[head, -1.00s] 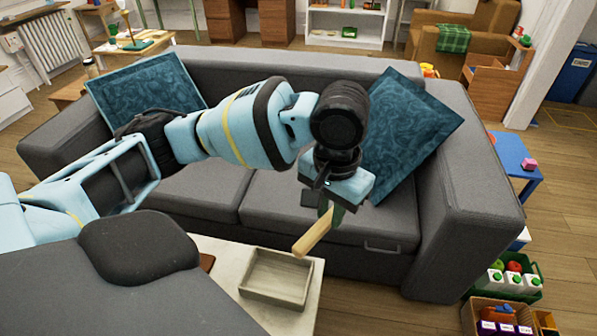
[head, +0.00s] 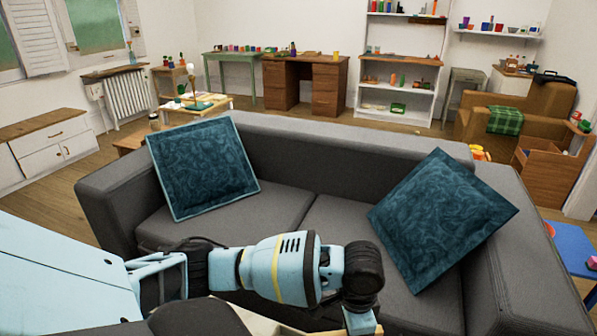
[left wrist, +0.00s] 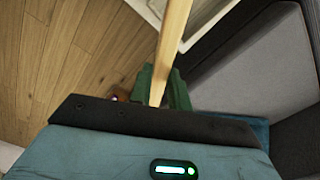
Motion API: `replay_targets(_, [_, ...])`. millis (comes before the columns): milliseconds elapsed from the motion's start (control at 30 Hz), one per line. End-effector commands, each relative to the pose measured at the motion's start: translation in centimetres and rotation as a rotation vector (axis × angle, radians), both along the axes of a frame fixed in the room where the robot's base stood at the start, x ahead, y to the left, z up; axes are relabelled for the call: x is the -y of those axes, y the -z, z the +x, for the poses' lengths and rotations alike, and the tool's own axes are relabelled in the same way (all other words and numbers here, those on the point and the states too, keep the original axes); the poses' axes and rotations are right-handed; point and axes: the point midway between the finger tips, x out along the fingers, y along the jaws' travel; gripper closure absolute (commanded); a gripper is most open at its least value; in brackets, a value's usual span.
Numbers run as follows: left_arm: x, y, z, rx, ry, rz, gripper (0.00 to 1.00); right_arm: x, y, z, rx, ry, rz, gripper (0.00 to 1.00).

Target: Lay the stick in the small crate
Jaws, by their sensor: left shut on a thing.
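My left gripper shows in the left wrist view (left wrist: 162,84), its green fingers shut on the stick (left wrist: 172,40), a pale wooden piece that runs up and out of the top edge. In the head view my left arm comes in from the left and its wrist is at the bottom edge; the fingers and stick are cut off below. A pale rimmed surface (left wrist: 148,10) shows behind the stick at the top of the left wrist view; I cannot tell whether it is the small crate or the table. My right gripper is not in view.
A grey sofa (head: 265,190) with two teal cushions (head: 203,168) (head: 442,222) fills the middle of the head view, just beyond my arm. A blue table (head: 572,248) stands at the right. Wooden floor (left wrist: 60,60) lies left of the stick in the left wrist view.

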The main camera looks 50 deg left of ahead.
Motion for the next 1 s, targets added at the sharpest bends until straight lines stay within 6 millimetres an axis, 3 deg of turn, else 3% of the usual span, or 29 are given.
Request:
replay_targets(33, [-0.8, 2.1, -0.7, -0.01, 0.046, 0.001, 1.0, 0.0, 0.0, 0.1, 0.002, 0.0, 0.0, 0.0])
replay_targets(200, [-3.6, 7.6, -2.5, -0.01, 0.228, 0.0, 1.0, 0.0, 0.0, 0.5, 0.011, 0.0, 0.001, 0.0])
replay_targets(400, [-6.7, 12.7, -5.3, -0.007, 0.418, -0.001, 1.0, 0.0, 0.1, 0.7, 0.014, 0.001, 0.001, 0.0])
replay_targets(633, [-8.7, 15.2, -7.1, -0.001, 0.535, 0.0, 1.0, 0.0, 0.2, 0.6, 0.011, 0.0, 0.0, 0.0])
replay_targets(867, [-8.9, 15.7, -7.3, 0.001, 0.552, 0.0, 1.0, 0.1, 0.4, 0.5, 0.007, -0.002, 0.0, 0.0])
replay_targets(1000, [-8.8, 17.5, -7.3, -0.003, 0.551, -0.002, 1.0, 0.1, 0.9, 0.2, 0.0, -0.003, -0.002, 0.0])
